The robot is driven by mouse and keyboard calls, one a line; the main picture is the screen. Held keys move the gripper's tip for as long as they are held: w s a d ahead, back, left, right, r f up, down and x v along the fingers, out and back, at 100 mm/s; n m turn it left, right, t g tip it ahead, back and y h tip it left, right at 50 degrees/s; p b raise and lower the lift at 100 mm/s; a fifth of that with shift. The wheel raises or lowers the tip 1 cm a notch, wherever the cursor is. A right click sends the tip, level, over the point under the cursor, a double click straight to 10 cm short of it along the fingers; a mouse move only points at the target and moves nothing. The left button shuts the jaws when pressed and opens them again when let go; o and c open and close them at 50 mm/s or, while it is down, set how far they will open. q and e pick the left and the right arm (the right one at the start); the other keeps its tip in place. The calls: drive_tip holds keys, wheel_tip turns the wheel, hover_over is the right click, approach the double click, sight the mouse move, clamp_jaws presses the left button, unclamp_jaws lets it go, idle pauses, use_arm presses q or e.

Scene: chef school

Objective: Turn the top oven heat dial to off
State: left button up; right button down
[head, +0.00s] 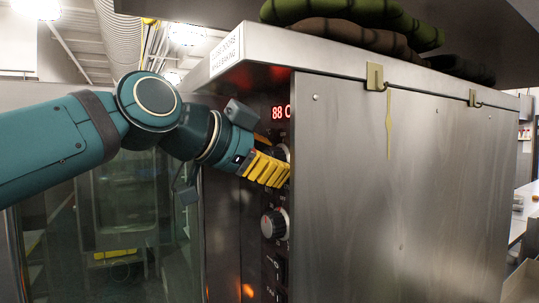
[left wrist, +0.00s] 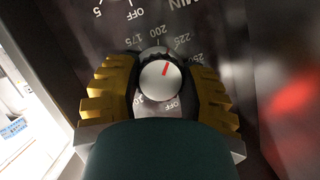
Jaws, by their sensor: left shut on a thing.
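The top oven heat dial (head: 282,153) is on the narrow control panel, mostly hidden behind my left gripper (head: 277,166). In the left wrist view the dial (left wrist: 152,83) has a pale round face with a red mark. The mark points up and slightly right, towards the 200 and 225 labels, away from the OFF label below right. The yellow fingers of my left gripper (left wrist: 160,70) are shut on the dial, one on each side. My right gripper is not in view.
A lower dial (head: 273,224) sits below on the same panel. A red lit display (head: 281,113) is above. In the left wrist view another dial (left wrist: 113,4) marked OFF and 5 shows at the top edge. The oven's steel side (head: 400,210) fills the right.

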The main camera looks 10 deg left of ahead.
use_arm(q)
drive_tip(key=shift+n+g+h+p, duration=0.5)
drive_tip(key=shift+n+g, duration=0.4)
drive_tip(key=shift+n, duration=0.5)
drive_tip(key=o, duration=1.2)
drive_tip(key=shift+a, duration=0.1)
drive_tip(key=v, duration=0.7)
drive_tip(key=shift+r, duration=0.2)
drive_tip(key=shift+a, duration=0.15)
